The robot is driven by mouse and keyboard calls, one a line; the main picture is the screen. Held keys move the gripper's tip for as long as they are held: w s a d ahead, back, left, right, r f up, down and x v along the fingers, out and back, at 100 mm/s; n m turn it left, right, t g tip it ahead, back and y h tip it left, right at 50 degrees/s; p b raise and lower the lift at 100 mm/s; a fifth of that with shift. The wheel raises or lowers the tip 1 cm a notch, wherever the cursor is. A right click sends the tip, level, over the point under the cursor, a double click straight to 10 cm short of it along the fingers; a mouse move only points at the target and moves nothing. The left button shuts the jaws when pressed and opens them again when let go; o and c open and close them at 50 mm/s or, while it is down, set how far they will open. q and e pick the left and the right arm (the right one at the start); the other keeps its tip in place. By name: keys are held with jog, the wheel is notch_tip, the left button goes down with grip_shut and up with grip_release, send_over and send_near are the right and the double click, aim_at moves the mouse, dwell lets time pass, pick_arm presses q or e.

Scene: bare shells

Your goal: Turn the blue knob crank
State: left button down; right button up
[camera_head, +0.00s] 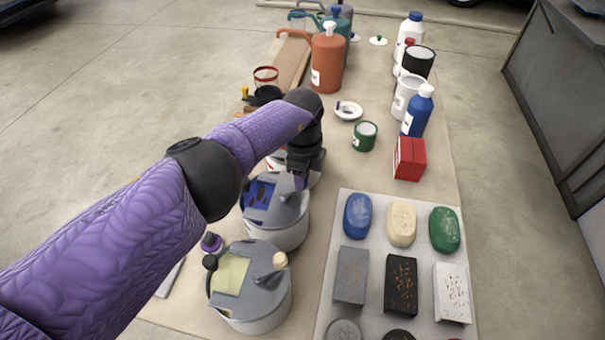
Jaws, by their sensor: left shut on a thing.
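The pot with the blue-lined window (283,237) stands in the middle left of the table in the head view, with a grey lid on top. My left gripper (299,182) reaches down from the upper left over the right part of this lid. It is shut on the blue knob of the crank, which is mostly hidden by the fingers; only a small bluish bit shows between them. My right gripper is not in view.
A similar pot with a cream knob (250,310) stands in front, close by. Another pot is partly hidden behind my gripper. A red box (409,158) and green can (364,136) stand beyond.

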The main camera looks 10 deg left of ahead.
pick_arm(q)
jog(key=shift+c, duration=2)
grip_release()
notch_tip(320, 180, up, 10)
jog(key=p, duration=0.5)
jog(key=shift+f, duration=0.2)
jog(key=shift+r, duration=0.15)
